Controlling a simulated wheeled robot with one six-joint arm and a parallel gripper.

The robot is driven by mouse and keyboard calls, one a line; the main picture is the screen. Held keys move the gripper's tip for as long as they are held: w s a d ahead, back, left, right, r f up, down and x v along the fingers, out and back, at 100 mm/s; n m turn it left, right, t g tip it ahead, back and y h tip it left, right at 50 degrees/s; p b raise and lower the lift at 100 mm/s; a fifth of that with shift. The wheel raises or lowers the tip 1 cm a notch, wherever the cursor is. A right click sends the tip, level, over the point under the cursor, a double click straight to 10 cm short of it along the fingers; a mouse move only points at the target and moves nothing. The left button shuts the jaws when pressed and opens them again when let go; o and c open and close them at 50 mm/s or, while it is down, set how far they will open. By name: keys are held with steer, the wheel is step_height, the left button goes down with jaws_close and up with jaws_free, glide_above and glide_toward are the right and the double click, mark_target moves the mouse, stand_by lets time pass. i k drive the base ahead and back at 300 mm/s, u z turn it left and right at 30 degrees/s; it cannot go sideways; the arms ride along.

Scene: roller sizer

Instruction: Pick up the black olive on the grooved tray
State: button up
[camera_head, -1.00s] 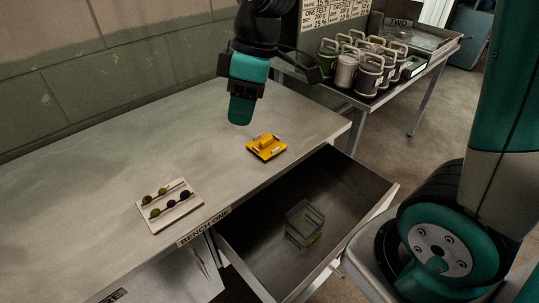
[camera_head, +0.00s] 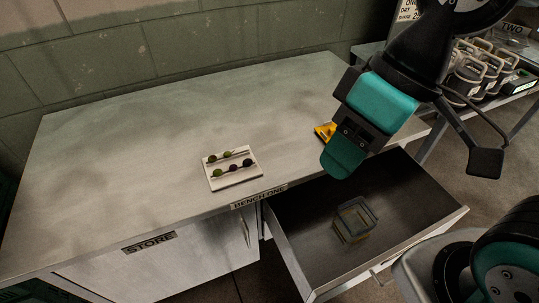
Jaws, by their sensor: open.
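The grooved tray (camera_head: 238,180) is a small pale slab lying on the bench top near its front edge. It bears several small olives in two rows. The black olive (camera_head: 247,162) is the darkest one, at the right end of the front row. Beside it in that row are a dark purple olive (camera_head: 233,168) and a green olive (camera_head: 217,173). Green olives (camera_head: 226,154) lie in the back row. My gripper (camera_head: 345,158) is open, pointing down to the right of the tray and well apart from it. Its fingers are seen from the side.
A yellow object (camera_head: 325,131) on the bench is partly hidden behind my gripper. An open drawer (camera_head: 410,197) juts out in front, holding a clear container (camera_head: 355,218). Several handled canisters (camera_head: 468,75) stand at the far right. The bench's left side is clear.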

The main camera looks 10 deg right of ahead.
mark_target(248, 163)
steer(key=k, duration=1.2)
steer(key=u, duration=0.75)
steer(key=i, duration=1.25)
steer(key=z, duration=0.75)
